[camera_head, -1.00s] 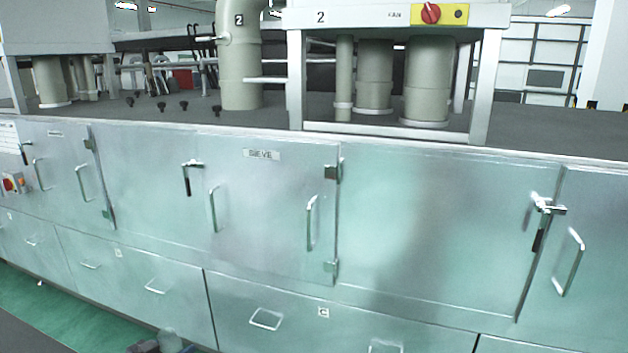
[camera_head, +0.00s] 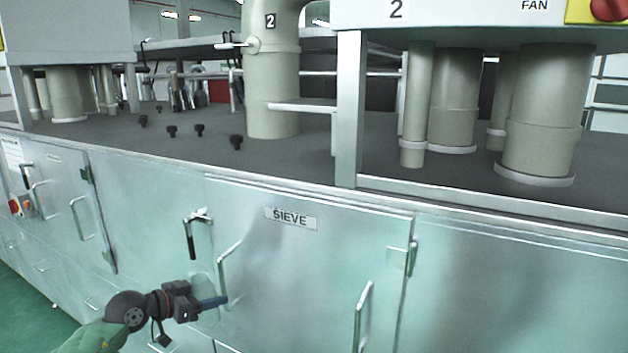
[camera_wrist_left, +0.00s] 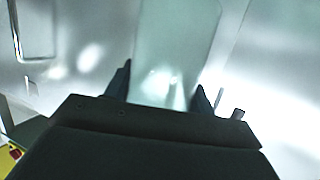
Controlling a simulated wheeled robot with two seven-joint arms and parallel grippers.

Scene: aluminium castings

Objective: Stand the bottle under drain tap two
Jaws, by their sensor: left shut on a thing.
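My left gripper (camera_head: 207,302) is low at the left of the middle in the head view, in front of the cabinet doors. It is shut on a pale, see-through bottle (camera_head: 203,280), which is hard to make out against the metal. In the left wrist view the bottle (camera_wrist_left: 176,45) stands out between the two dark fingertips (camera_wrist_left: 166,92); its far end runs out of the picture. I cannot pick out drain tap two with certainty. A thick beige pipe marked 2 (camera_head: 272,85) rises from the worktop. My right gripper is not in view.
Steel cabinet doors with handles fill the front, one labelled SIEVE (camera_head: 290,218). A bar handle (camera_head: 229,275) is close to the gripper. Several black knobs (camera_head: 199,130) stand on the grey worktop (camera_head: 310,150).

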